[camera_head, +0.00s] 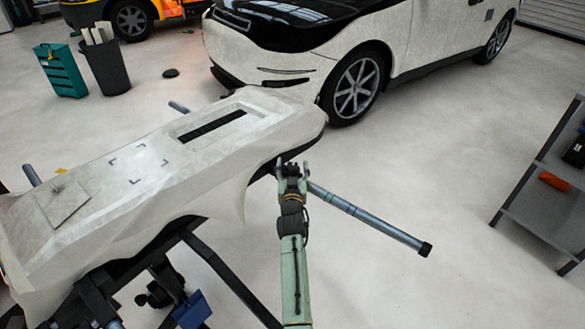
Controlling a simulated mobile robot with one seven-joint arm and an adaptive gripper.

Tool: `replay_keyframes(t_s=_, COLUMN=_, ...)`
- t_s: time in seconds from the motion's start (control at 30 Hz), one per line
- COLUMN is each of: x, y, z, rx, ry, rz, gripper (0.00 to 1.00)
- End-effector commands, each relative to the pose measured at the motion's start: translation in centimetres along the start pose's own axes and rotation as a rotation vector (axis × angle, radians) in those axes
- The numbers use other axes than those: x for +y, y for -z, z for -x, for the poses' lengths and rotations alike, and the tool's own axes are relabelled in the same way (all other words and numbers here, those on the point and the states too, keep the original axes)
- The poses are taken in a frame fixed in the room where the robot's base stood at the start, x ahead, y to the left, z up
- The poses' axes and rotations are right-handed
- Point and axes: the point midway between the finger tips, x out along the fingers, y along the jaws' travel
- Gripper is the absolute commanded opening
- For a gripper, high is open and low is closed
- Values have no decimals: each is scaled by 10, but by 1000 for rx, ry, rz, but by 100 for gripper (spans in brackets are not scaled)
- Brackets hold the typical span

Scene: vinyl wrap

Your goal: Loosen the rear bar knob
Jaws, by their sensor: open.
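My gripper (292,168) is at the end of my pale green arm, just off the right side of the wrapped bumper (120,165). Its fingers are apart and I see nothing held between them. A blue-grey bar (365,214) with a black end cap sticks out to the right from behind my gripper. My gripper and wrist hide the inner end of this bar. No knob shows clearly there. A dark knob-like shape (160,288) is under the bumper among the stand's legs, well left of my gripper. I cannot tell which bar it belongs to.
The stand's black legs (222,272) are left of my arm, with a blue block (191,310) low among them. A white car (300,60) is behind. A grey shelf (540,195) stands at right. A bin (106,68) and teal box (62,72) stand back left. The floor at right is clear.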

Motion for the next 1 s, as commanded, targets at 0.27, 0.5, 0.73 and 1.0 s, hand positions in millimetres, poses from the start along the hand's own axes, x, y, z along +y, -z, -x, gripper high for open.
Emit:
replay_keyframes(t_s=0.27, x=0, y=0, z=6, rx=0, ry=-1, rz=1, gripper=60)
replay_keyframes(t_s=0.5, x=1, y=-1, z=48, rx=-1, ry=-2, rz=-3, gripper=60)
replay_keyframes(t_s=0.73, x=0, y=-1, z=93, rx=-2, ry=-1, rz=-4, gripper=60)
replay_keyframes(t_s=1.0, x=0, y=0, z=119, rx=0, ry=0, rz=-1, gripper=60)
